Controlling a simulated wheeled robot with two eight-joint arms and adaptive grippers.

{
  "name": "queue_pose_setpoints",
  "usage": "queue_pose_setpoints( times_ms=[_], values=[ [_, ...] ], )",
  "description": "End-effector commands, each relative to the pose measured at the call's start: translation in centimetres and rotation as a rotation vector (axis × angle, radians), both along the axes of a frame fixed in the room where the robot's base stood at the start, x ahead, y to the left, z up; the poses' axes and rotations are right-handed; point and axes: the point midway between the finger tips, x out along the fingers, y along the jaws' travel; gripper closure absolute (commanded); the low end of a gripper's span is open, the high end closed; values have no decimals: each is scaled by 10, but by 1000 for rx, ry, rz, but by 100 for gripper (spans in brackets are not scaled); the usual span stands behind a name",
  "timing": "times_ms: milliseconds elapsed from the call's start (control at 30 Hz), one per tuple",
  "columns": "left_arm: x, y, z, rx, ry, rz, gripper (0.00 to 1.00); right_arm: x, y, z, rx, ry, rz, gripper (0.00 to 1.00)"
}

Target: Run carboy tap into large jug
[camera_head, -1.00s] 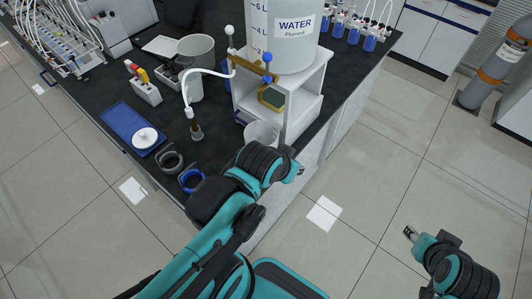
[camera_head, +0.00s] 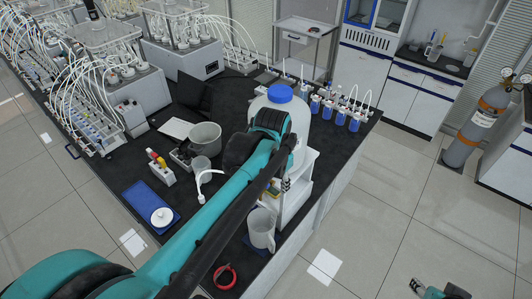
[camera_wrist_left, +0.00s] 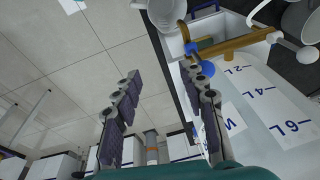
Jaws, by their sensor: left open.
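The white carboy (camera_head: 300,142) with a blue cap stands on a white stand (camera_head: 297,200), partly hidden behind my left arm. The large jug (camera_head: 262,228) stands at the stand's front; part of it shows in the left wrist view (camera_wrist_left: 166,12). The brass tap (camera_wrist_left: 235,41) and its blue ball knob (camera_wrist_left: 207,68) show in the left wrist view, but my arm mostly hides them in the head view. My left gripper (camera_wrist_left: 160,78) is open and empty, its right finger close to the knob; contact is unclear. My right gripper (camera_head: 417,287) is low at the right, too small to judge.
A grey pot (camera_head: 205,137), a clear beaker (camera_head: 201,165) and a blue tray (camera_head: 151,207) with a white dish stand left of the carboy. Blue-filled bottles (camera_head: 340,114) line the bench's far right. A red ring (camera_head: 225,276) lies near the front.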

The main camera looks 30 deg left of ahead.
Motion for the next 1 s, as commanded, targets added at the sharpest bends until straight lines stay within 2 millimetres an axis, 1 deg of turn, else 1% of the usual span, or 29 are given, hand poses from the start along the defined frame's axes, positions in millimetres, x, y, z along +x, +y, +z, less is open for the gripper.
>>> queue_pose_setpoints(
  times_ms=[33,67,200,300,400,467,567,800,900,1000],
  values=[
    [8,10,24,-2,31,-8,58,0,0,25,0,0,0,60],
    [10,15,30,-3,48,-17,58,0,0,32,0,0,0,60],
    [22,39,34,-18,133,-55,58,0,0,44,0,0,0,60],
    [27,50,36,-28,173,-75,58,0,0,50,0,0,0,60],
    [29,55,34,-35,193,-88,58,0,0,52,0,0,0,60],
    [29,56,30,-36,198,-90,58,0,0,52,0,0,0,60],
    [29,56,17,-36,198,-91,58,0,0,52,0,0,0,60],
    [29,56,-22,-36,197,-91,58,0,0,52,0,0,0,60],
    [29,56,-34,-36,197,-90,58,0,0,52,0,0,0,60],
    [29,56,-41,-36,197,-90,58,0,0,52,0,0,0,60]
  ],
)
